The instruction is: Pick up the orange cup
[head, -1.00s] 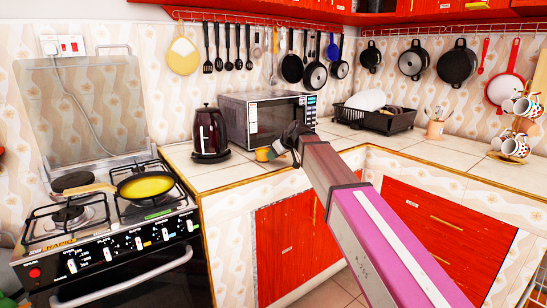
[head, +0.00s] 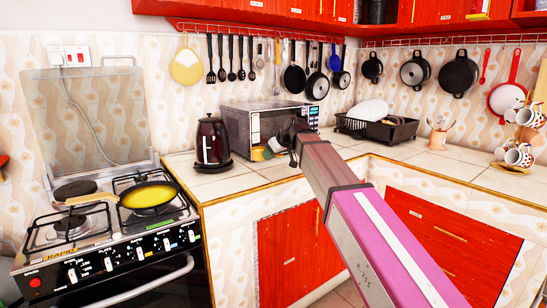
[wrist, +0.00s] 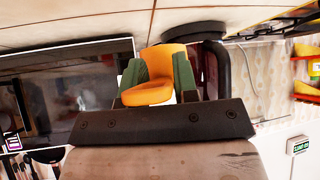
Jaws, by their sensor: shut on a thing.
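The orange cup (wrist: 155,75) is between the two green-padded fingers of my gripper (wrist: 160,82) in the wrist view, with a pad against each side. My gripper is shut on it. In the head view the cup (head: 258,154) is small and partly hidden by my gripper (head: 268,153), in front of the microwave and just right of the kettle. It appears slightly above the tiled counter (head: 235,185), though the gap is hard to judge.
The dark kettle (head: 211,142) stands close on the left and the microwave (head: 245,125) right behind. A stove with a yellow-filled pan (head: 150,196) is farther left. A dish rack (head: 385,130) stands to the right. The counter's front strip is clear.

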